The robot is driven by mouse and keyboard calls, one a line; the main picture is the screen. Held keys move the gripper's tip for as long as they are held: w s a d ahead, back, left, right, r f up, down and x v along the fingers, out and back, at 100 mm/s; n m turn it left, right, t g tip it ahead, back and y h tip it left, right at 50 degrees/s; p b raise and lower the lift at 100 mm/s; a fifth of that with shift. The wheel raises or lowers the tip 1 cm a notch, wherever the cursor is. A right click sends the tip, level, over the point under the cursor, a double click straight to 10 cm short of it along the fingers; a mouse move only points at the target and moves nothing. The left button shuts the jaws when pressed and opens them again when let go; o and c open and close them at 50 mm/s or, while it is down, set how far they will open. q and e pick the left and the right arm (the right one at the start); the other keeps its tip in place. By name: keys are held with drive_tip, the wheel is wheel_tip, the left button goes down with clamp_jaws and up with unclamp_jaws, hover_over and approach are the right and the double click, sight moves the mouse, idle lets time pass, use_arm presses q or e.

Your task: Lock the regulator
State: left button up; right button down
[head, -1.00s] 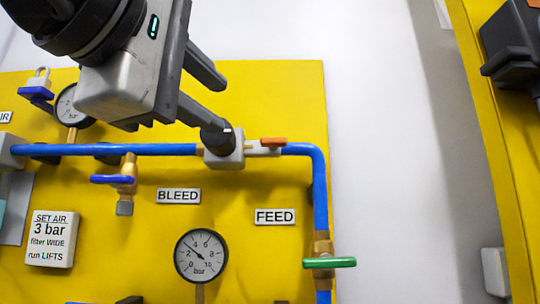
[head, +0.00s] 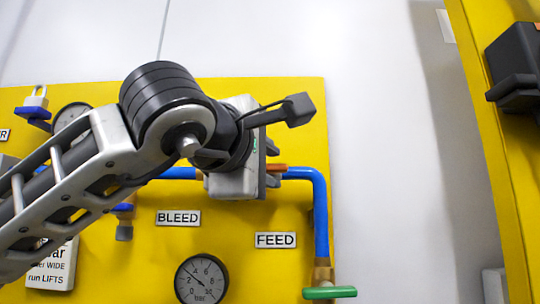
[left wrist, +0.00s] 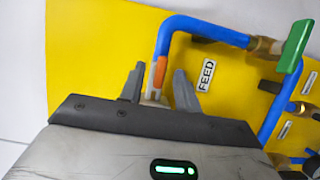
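The regulator fitting on the blue pipe is mostly hidden behind my left gripper (head: 272,166) in the head view. Its orange tab (head: 277,168) shows just past the gripper, left of the pipe's bend. In the left wrist view the orange tab (left wrist: 160,72) stands on a pale grey part (left wrist: 154,97) between the two fingers of my left gripper (left wrist: 158,69). The fingers are apart, one on each side of the tab; I cannot tell whether either touches it. The fitting's dark knob is hidden. My right gripper is not in view.
The yellow panel (head: 150,265) carries a pressure gauge (head: 201,280), a FEED label (head: 275,240), a BLEED label (head: 178,218) and a green handle (head: 329,293).

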use_arm(q)
drive_tip(key=shift+w+d, duration=0.2)
drive_tip(key=shift+w, duration=0.25)
clamp_jaws()
